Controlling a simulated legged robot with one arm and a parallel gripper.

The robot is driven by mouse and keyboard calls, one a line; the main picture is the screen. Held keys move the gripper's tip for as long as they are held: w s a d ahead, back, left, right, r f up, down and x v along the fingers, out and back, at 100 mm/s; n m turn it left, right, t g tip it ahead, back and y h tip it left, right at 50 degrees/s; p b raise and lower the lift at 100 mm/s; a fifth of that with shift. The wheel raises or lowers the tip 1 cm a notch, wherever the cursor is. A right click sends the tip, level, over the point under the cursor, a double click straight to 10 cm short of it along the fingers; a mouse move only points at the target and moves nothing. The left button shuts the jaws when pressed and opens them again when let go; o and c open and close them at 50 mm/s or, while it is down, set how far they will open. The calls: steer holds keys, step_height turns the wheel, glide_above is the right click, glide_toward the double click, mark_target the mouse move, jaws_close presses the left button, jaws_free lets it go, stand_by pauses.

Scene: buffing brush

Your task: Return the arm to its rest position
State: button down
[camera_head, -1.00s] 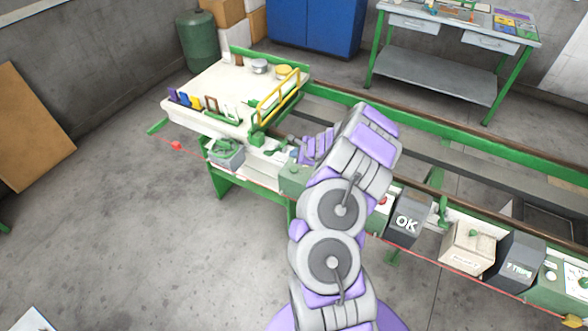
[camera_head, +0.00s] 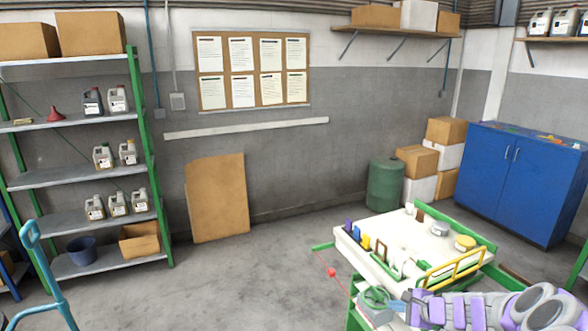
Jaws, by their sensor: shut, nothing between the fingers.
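My arm, grey and purple, enters at the bottom right of the head view and reaches left, low in the picture. My gripper (camera_head: 412,305) is at its left end, beside the near edge of the white-topped green bench (camera_head: 408,238). The gripper is shut, and I see nothing held in it. Its fingertips are small and hard to separate from the bench parts behind. The lower arm is cut off by the picture edge.
A green handwheel (camera_head: 375,298) and a yellow rail (camera_head: 452,268) are close to the arm. A blue cabinet (camera_head: 505,185), a green drum (camera_head: 385,185) and a shelf rack (camera_head: 85,175) stand further back. The floor (camera_head: 240,280) at the centre left is clear.

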steer(key=s+a+r+n+g+y, duration=0.1)
steer(key=s+a+r+n+g, duration=0.1)
steer(key=s+a+r+n, duration=0.6)
steer(key=s+a+r+n+g+y, duration=0.1)
steer(key=s+a+r+g+y, duration=0.15)
steer(key=a, duration=0.95)
steer(key=s+a+r+n+g+h, duration=0.1)
steer(key=s+a+n+g+h, duration=0.15)
steer(key=s, duration=0.55)
steer(key=s+a+r+n+g+h, duration=0.1)
steer(key=s+a+n, duration=0.15)
steer(key=s, duration=0.45)
steer(key=s+d+n+g+h, duration=0.1)
steer(key=s+d, duration=0.3)
steer(key=s, duration=0.6)
steer(key=s+d+n+g+h, duration=0.1)
steer(key=s+d+n+h, duration=0.2)
steer(key=s, duration=0.7)
steer(key=shift+d+n+g+h, duration=0.3)
steer(key=shift+d+g+h, duration=0.1)
steer(key=shift+d+h, duration=0.35)
